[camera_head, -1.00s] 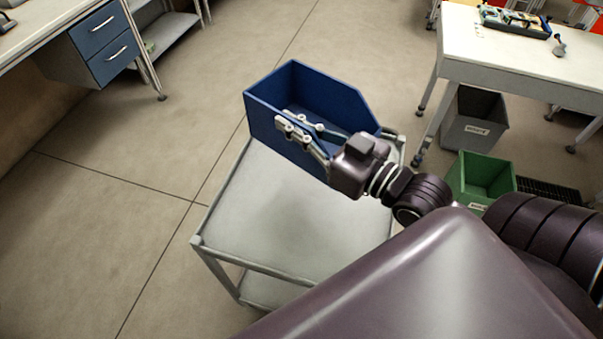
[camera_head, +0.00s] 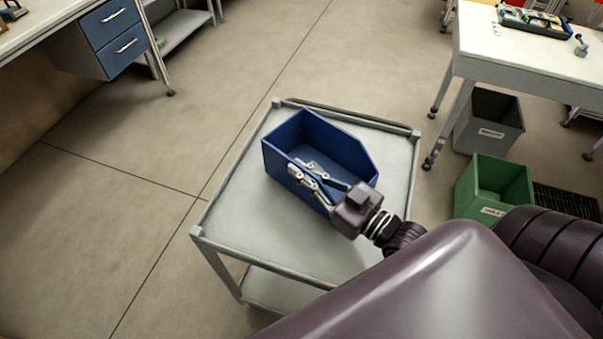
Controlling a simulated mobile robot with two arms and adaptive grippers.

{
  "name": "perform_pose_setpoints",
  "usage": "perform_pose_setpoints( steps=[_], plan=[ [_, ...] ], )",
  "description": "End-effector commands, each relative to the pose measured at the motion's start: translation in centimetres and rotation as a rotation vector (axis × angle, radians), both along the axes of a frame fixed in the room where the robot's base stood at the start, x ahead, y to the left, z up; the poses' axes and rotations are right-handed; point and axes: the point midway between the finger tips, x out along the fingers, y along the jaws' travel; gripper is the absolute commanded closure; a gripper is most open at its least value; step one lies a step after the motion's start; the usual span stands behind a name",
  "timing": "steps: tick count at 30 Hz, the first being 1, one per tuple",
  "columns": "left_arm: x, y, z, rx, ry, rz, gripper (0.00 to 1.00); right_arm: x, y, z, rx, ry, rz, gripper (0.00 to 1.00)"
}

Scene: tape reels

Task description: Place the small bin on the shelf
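The small bin (camera_head: 349,143) is dark blue, open at the top, with a lower sloped front side. In the head view it is over the top of a grey wheeled cart (camera_head: 255,225), toward its far half. It looks upright; whether its underside touches the cart top I cannot tell. My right gripper (camera_head: 300,168) reaches in from the lower right. Its fingers straddle the near wall of the bin, one inside and one outside, and look closed on that wall. My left gripper is out of the picture.
The cart has a raised rail at its far edge and a lower shelf (camera_head: 270,290). A green bin (camera_head: 490,190) and a grey bin (camera_head: 490,125) stand on the floor at the right, by a white table (camera_head: 530,60). A blue drawer unit (camera_head: 115,40) is at upper left. Floor left of the cart is clear.

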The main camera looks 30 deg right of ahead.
Motion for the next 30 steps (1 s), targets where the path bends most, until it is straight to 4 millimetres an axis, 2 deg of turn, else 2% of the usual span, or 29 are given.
perform_pose_setpoints(
  steps=[3,14,15,19,30],
  plan=[
    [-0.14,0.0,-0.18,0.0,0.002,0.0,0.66,0.07,-0.01,-0.62,-0.002,-0.008,0.0,1.0],
    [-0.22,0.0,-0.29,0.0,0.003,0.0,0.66,0.06,0.01,-0.96,-0.001,-0.008,0.0,1.0],
    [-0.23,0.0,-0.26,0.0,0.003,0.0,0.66,0.01,0.01,-1.14,0.0,-0.002,0.0,0.93],
    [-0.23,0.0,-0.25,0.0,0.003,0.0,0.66,0.0,0.01,-1.12,-0.001,-0.001,0.0,0.79],
    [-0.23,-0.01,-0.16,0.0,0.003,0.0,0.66,-0.18,-0.07,-0.88,-0.002,-0.001,0.0,0.78]
  ],
)
